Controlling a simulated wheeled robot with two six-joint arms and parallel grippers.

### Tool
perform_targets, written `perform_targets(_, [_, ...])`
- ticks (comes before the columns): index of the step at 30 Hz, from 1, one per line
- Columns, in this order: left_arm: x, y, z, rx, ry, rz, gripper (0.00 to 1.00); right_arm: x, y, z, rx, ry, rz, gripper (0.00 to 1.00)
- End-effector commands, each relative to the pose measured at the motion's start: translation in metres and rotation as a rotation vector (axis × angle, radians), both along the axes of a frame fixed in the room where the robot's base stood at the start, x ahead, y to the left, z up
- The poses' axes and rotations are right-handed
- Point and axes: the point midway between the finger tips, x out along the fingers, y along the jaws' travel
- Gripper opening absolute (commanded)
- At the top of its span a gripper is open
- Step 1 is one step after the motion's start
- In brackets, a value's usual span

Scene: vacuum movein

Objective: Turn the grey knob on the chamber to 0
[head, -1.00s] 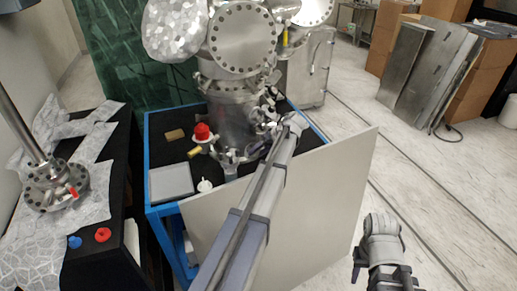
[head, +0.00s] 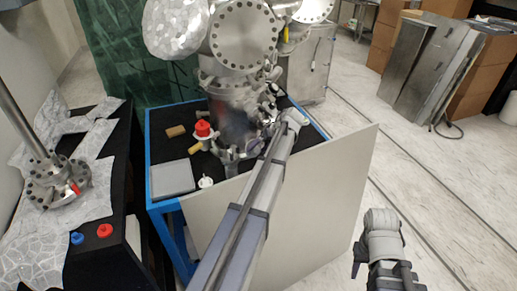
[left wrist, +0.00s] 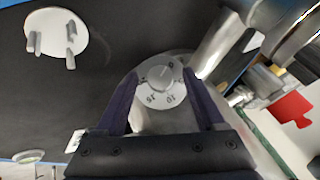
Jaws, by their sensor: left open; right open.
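The chamber (head: 222,95) is a shiny metal vessel with round flanges, standing on a blue-framed bench. The grey knob (left wrist: 160,82), a round dial with printed numbers around its face, shows in the left wrist view. My left gripper (left wrist: 163,88) is open, with its dark fingers on either side of the knob; I cannot tell whether they touch it. In the head view my left gripper (head: 255,143) is at the chamber's lower front, partly hidden by its own arm, and the knob cannot be made out. My right gripper (head: 380,255) is low at the right, away from the chamber.
The bench top (head: 165,152) holds a red-capped part (head: 203,129), a tan block (head: 176,131), a grey flat plate (head: 172,178) and a small white pronged disc (head: 205,182). A pale panel (head: 315,200) stands at the bench front. Open floor lies to the right.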

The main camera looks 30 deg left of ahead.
Motion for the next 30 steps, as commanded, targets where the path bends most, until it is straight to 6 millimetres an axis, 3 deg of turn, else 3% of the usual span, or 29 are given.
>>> perform_targets(18, [0.002, -0.041, 0.061, 0.0, 0.001, -0.001, 0.72, 0.0, 0.0, 0.061, 0.0, 0.0, 0.0, 0.42])
perform_targets(30, [0.002, -0.045, 0.062, 0.0, 0.0, 0.0, 0.72, 0.0, 0.0, 0.062, 0.0, 0.0, 0.0, 0.42])
